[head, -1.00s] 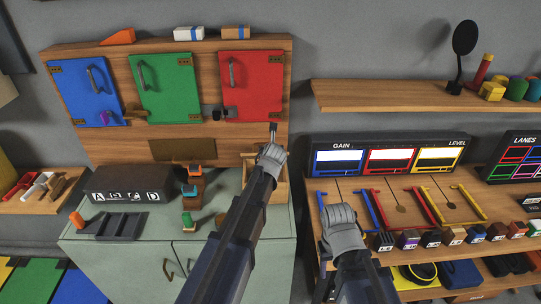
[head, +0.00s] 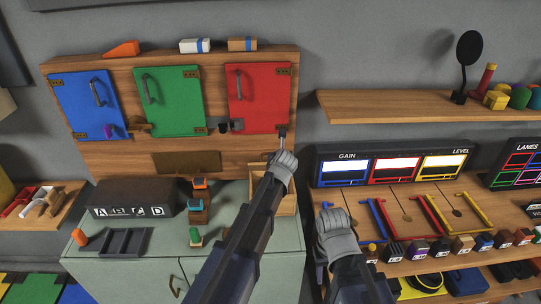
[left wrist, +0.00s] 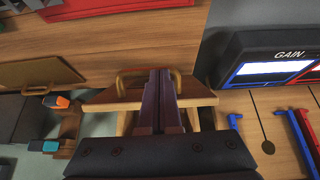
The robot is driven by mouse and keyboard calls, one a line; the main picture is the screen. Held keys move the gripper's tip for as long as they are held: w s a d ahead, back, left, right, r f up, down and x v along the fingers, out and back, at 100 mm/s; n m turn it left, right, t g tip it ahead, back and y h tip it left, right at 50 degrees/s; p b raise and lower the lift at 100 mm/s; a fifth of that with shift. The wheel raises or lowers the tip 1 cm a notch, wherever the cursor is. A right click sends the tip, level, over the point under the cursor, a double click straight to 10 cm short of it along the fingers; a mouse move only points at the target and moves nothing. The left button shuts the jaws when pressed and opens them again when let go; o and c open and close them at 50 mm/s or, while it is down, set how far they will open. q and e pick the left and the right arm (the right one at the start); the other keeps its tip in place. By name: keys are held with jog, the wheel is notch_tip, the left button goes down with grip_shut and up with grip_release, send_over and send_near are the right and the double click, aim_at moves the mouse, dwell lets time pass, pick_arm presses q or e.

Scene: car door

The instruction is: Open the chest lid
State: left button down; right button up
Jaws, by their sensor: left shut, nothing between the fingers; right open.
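The small wooden chest (head: 287,203) stands on the right end of the grey-green cabinet top, largely hidden by my left arm in the head view. In the left wrist view its wooden lid (left wrist: 100,97) shows with a brass arched handle (left wrist: 121,84). I cannot tell the lid's exact angle. My left gripper (head: 282,131) is shut and empty; its fingers (left wrist: 160,72) cross in front of the handle and lid, and contact is unclear. My right gripper (head: 338,232) is open and empty, right of the chest before the lane shelf; its fingertips are mostly hidden.
Behind stands a wooden panel with blue (head: 88,105), green (head: 170,100) and red (head: 258,98) doors. A black letter box (head: 130,197) and stacked small blocks (head: 198,205) stand left of the chest. The GAIN/LEVEL panel (head: 390,165) is at right.

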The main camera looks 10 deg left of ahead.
pick_arm(q)
jog(key=w, duration=0.1)
jog(key=w+r+p, duration=0.1)
jog(key=w+r, duration=0.1)
jog(key=shift+w+a, duration=0.65)
jog(key=shift+w, duration=0.05)
jog(key=shift+p, duration=0.3)
